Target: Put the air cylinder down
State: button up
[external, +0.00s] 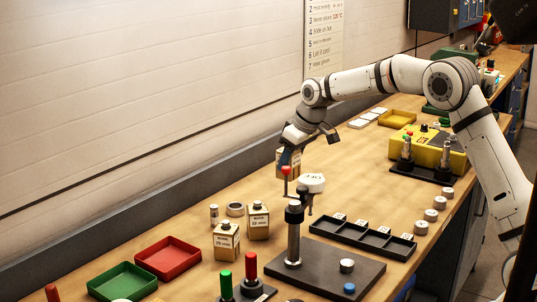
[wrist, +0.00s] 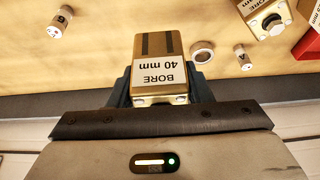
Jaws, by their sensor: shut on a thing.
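The air cylinder is a tan block (wrist: 160,70) labelled "BORE 40 mm", held between the jaws in the wrist view. My gripper (wrist: 160,88) has a finger on each side of it and is shut on it. In the external view the gripper (external: 290,152) points down near the back of the bench, and the held cylinder (external: 295,166) is partly hidden by a red-knobbed stand. I cannot tell whether its underside touches the bench (external: 190,225). Two similar labelled cylinders (external: 226,242) (external: 258,221) stand upright on the bench, front-left of the gripper.
A post on a dark plate (external: 345,270) stands in front of the gripper. A ring (external: 235,209) and a small cylinder marked A (wrist: 245,62) lie near. Red (external: 168,258) and green (external: 122,281) trays are left; a black divided tray (external: 360,237) is right.

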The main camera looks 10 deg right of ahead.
jog(key=shift+s+f, duration=0.1)
jog(key=shift+s, duration=0.3)
notch_tip(320, 180, down, 10)
jog(key=shift+s+r+p, duration=0.1)
jog(key=shift+p, duration=0.55)
jog(key=o, duration=1.3)
jog(key=shift+f, duration=0.25)
jog(key=shift+r, duration=0.1)
